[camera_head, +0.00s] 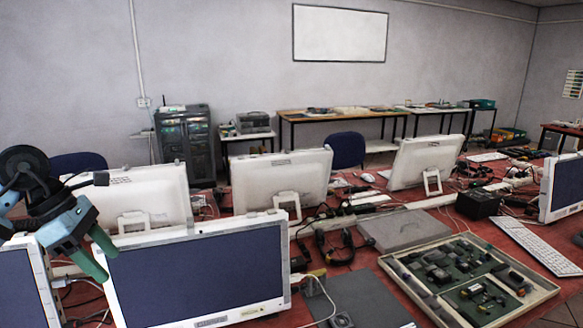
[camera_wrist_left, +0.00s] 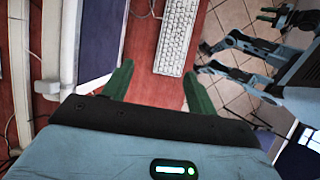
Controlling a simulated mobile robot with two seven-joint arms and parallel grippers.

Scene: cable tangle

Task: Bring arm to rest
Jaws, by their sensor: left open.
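My left gripper (camera_head: 105,259) is at the left of the head view, in front of and above the left monitors. Its two green fingers are apart with nothing between them. In the left wrist view the fingers (camera_wrist_left: 158,88) are spread over the red table, near a white keyboard (camera_wrist_left: 175,40). Teal and dark links of my own body show at the right of that view, with small green tips at the top that may be my right gripper. Its jaws are too small to read. No right gripper shows in the head view.
A near monitor (camera_head: 195,270) stands close beside my left gripper. White monitors (camera_head: 280,180) stand behind it. Tangled black cables (camera_head: 335,240), a grey box (camera_head: 405,229) and a tray of electronic parts (camera_head: 397,268) lie on the red table (camera_head: 375,288). Tiled floor shows beyond its edge.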

